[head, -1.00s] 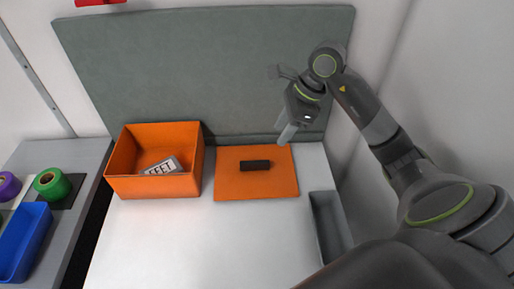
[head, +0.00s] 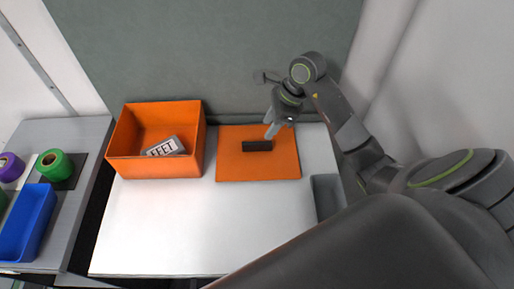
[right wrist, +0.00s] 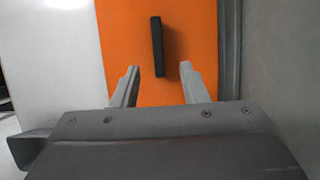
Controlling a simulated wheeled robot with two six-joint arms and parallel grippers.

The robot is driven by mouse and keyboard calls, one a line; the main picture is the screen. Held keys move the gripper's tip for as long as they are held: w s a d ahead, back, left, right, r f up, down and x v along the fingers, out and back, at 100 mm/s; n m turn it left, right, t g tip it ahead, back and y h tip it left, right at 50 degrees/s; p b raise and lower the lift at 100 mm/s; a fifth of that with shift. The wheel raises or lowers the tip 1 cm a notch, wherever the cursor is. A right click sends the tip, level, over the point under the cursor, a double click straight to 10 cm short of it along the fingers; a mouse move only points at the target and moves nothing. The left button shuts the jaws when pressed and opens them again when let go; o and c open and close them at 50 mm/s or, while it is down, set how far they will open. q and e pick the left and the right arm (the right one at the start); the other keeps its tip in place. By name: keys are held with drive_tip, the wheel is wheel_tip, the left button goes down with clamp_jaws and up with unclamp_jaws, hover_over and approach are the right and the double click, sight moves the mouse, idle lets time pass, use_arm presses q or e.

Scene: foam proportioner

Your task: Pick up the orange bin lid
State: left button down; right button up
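The orange bin lid (head: 230,170) lies flat on the white table, right of the orange bin, with a black bar handle (head: 257,146) at its middle. In the right wrist view the lid (right wrist: 190,35) fills the upper middle, and its handle (right wrist: 157,48) stands between and ahead of the fingertips. My right gripper (head: 271,131) is above the lid's back right part, near the handle's right end. In the right wrist view the right gripper (right wrist: 159,70) is open, its fingers apart with nothing between them. My left gripper is not in view.
The open orange bin (head: 155,168) holds a white sign with black letters (head: 164,147). A grey tray (head: 328,196) lies right of the lid. A blue bin (head: 27,225) and a green roll (head: 54,164) are on the left side table. The white table's front is clear.

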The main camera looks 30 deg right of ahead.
sight(258, 143)
drive_tip(key=x, duration=0.2)
drive_tip(key=shift+a+f, duration=0.15)
drive_tip(key=shift+f, duration=0.1)
drive_tip(key=shift+w+a+f+p, duration=0.1)
drive_tip(key=shift+a+f+p, duration=0.2)
drive_tip(key=shift+f+p, duration=0.3)
drive_tip(key=p+x, duration=0.1)
drive_tip(key=x, duration=0.2)
drive_tip(key=shift+a+f, duration=0.1)
drive_tip(key=shift+f, duration=0.35)
drive_tip(key=shift+c, duration=0.4)
clamp_jaws()
